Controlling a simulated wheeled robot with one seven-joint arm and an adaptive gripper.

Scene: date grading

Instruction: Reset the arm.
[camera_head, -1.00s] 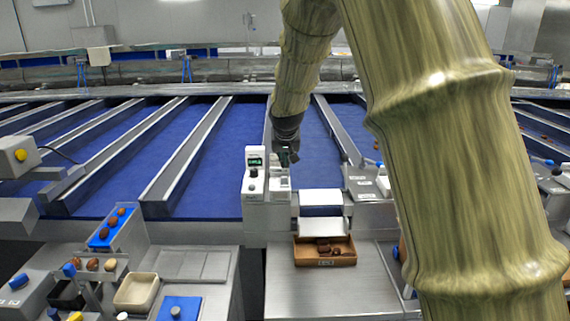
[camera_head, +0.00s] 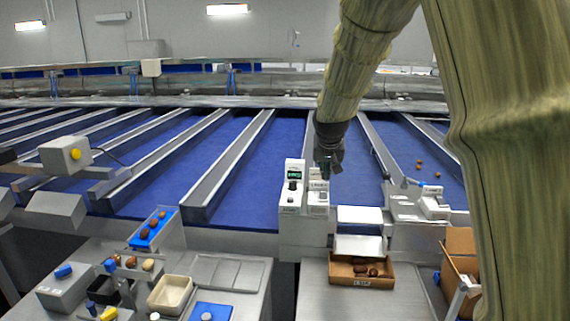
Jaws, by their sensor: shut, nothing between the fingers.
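My arm comes down from the top right and bends toward the middle of the view. My gripper (camera_head: 328,168) hangs at the end of it, small and dark, pointing down. It is shut and holds nothing. In the picture it overlaps the top of a white device with a green display (camera_head: 292,190) and the smaller unit beside it (camera_head: 317,196). I cannot tell whether it touches them.
A brown box (camera_head: 345,282) with dark dates lies on the steel table, right of centre. A larger cardboard box (camera_head: 459,246) stands at the right. Blue sorting lanes (camera_head: 255,165) spread behind. A beige tray (camera_head: 170,293) and blue holder with dates (camera_head: 152,228) stand left.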

